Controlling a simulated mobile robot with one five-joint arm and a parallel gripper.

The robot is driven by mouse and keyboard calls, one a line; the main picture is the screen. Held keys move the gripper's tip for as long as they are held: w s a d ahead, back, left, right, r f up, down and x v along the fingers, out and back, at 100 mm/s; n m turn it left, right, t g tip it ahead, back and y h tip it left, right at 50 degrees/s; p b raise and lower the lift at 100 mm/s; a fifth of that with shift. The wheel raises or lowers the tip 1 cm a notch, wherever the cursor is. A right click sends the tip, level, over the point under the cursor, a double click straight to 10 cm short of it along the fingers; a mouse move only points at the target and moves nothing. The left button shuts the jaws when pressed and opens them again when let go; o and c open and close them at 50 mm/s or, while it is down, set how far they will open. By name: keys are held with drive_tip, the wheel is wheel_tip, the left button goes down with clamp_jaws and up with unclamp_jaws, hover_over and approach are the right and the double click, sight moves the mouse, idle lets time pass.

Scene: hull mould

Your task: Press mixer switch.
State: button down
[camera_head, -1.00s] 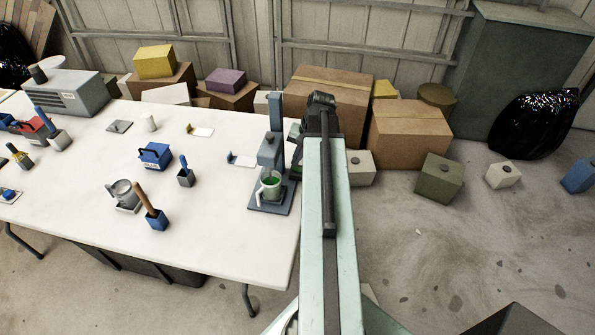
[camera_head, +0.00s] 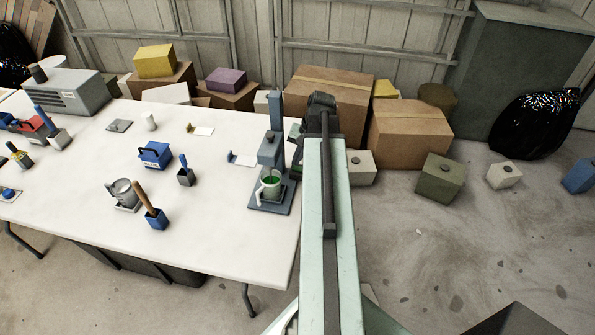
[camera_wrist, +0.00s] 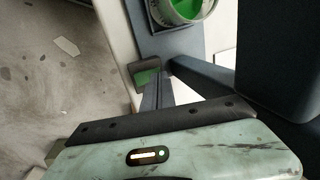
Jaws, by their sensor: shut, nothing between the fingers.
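The mixer (camera_head: 276,115) is a blue-grey stand with an upright column and a head, near the table's right edge. A white cup with green contents (camera_head: 270,188) stands on its base under the head; the cup also shows at the top of the wrist view (camera_wrist: 186,8). A small dark piece with a green face (camera_wrist: 147,77), which looks like the switch, sits beside the mixer in the wrist view. My gripper (camera_wrist: 160,88) is shut and empty, with its tips close by this piece. I cannot tell whether they touch. In the head view my arm hides most of the gripper.
Cardboard boxes (camera_head: 408,135) stand behind and to the right. The floor right of my arm is partly clear.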

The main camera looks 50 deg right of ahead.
drive_tip(key=shift+f+b, duration=1)
drive_tip(key=shift+f, duration=0.05)
drive_tip(key=shift+r, duration=0.1)
drive_tip(key=p+v, duration=0.2)
drive_tip(key=shift+s+d+r+p, duration=0.15)
drive_tip(key=shift+s+r+p, duration=0.1)
drive_tip(key=shift+r+p, duration=0.05)
drive_tip(key=s+d+r+p, duration=0.2)
drive_tip(key=s+r+p, duration=0.1)
drive_tip(key=r+p, duration=0.3)
drive_tip(key=shift+s+r, duration=0.15)
drive_tip(key=shift+r, duration=0.05)
idle(0.3)
idle(0.3)
